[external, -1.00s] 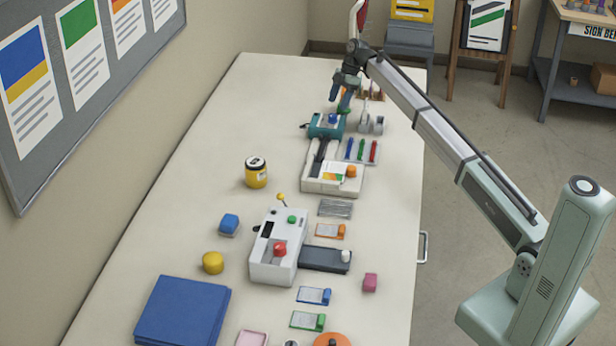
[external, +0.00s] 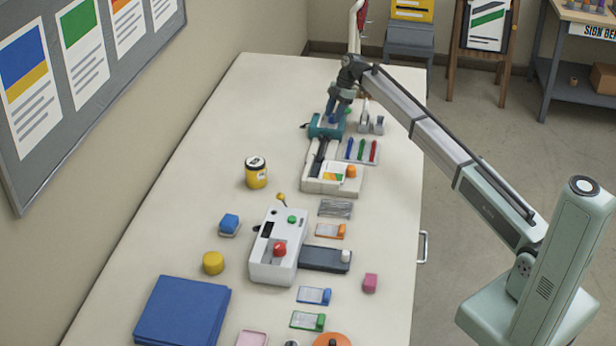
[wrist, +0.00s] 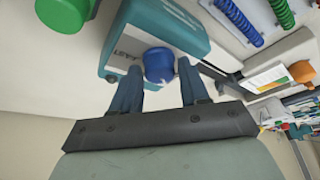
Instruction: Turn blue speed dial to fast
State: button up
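The blue speed dial (wrist: 158,64) is a round knob on the teal machine (wrist: 192,30), beside a small label that I cannot read for certain. In the external view, the teal machine (external: 318,130) stands towards the far end of the table, and my gripper (external: 335,112) is low over it, largely covering the dial. In the wrist view, my gripper (wrist: 159,72) is open, with one blue-grey finger on each side of the dial. Small gaps seem to show between fingers and dial; contact cannot be told for certain.
A green knob (wrist: 64,12) is close by in the wrist view. Blue, green and red coils (external: 361,150) lie right of a white machine (external: 328,180) in front. A yellow jar (external: 256,172) stands to the left.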

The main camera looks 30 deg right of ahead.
jog(key=c, duration=0.6)
jog(key=m, duration=0.2)
jog(key=m+t, duration=0.1)
jog(key=m, duration=0.1)
jog(key=m+t, duration=0.1)
jog(key=shift+s+m, duration=0.25)
jog(key=shift+m, duration=0.15)
jog(key=m+t+h, duration=0.1)
jog(key=m, duration=0.4)
jog(key=shift+s+a+t+h, duration=0.1)
jog(key=shift+a+t+h, duration=0.05)
jog(key=shift+t+h, duration=0.25)
jog(key=m+h, duration=0.1)
jog(key=m, duration=0.2)
jog(key=m+h, duration=0.1)
jog(key=m, duration=0.2)
jog(key=shift+a+m+t, duration=0.15)
jog(key=shift+m+t, duration=0.15)
jog(key=m+h, duration=0.1)
jog(key=m, duration=0.2)
jog(key=m+h, duration=0.1)
jog(key=m, duration=0.2)
jog(key=shift+a+h, duration=0.1)
jog(key=shift+h, duration=0.3)
jog(key=shift+m, duration=0.4)
